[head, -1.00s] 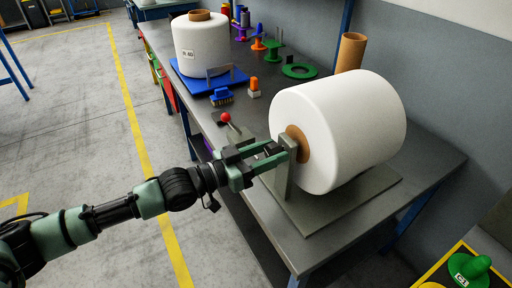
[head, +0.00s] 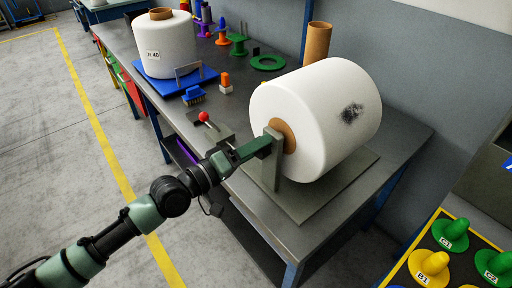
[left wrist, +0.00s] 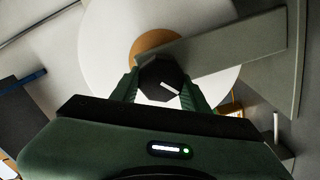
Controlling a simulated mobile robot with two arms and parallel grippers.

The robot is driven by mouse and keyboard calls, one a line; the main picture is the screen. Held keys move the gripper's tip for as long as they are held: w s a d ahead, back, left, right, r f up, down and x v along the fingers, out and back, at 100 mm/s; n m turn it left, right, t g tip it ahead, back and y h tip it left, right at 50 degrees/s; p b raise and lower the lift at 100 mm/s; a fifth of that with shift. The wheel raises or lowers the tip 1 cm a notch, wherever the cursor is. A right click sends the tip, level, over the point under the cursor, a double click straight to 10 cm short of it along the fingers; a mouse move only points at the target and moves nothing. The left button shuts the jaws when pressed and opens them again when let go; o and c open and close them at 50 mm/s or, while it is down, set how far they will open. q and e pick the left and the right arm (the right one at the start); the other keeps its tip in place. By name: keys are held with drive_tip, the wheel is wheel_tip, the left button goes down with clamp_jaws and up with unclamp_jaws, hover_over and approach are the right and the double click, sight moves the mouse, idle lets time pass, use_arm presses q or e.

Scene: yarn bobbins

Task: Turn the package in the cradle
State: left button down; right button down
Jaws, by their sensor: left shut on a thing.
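The package (head: 312,105), a large white yarn roll on a brown core (head: 289,136), lies on its side in a grey cradle (head: 335,195) on the bench. A dark smudge (head: 351,113) shows on its white surface. My left gripper (head: 264,147) is at the cradle's near upright, by the core end. In the left wrist view its fingers are shut on a dark faceted knob (left wrist: 162,78) in front of the package (left wrist: 105,45) and core (left wrist: 152,44). The fingertips are partly hidden in the head view. My right gripper is not in view.
Another white package (head: 166,50) stands on a blue board at the far left of the bench. A red-topped lever (head: 204,117), a brush (head: 194,95) and a brown tube (head: 317,42) are nearby. Green and yellow cones (head: 430,263) stand at lower right.

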use_arm(q)
drive_tip(key=n, duration=0.2)
drive_tip(key=shift+n, duration=1.3)
drive_tip(key=shift+n+p, duration=0.45)
drive_tip(key=shift+n, duration=0.45)
drive_tip(key=shift+f+n+p, duration=0.1)
drive_tip(key=shift+n+p, duration=0.4)
drive_tip(key=shift+n, duration=1.1)
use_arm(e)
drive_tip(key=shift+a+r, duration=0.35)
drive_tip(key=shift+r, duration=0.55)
use_arm(q)
drive_tip(key=c, duration=0.8)
unclamp_jaws()
drive_tip(key=shift+d, duration=0.1)
drive_tip(key=shift+o, duration=0.4)
drive_tip(key=shift+w+d+f, duration=0.1)
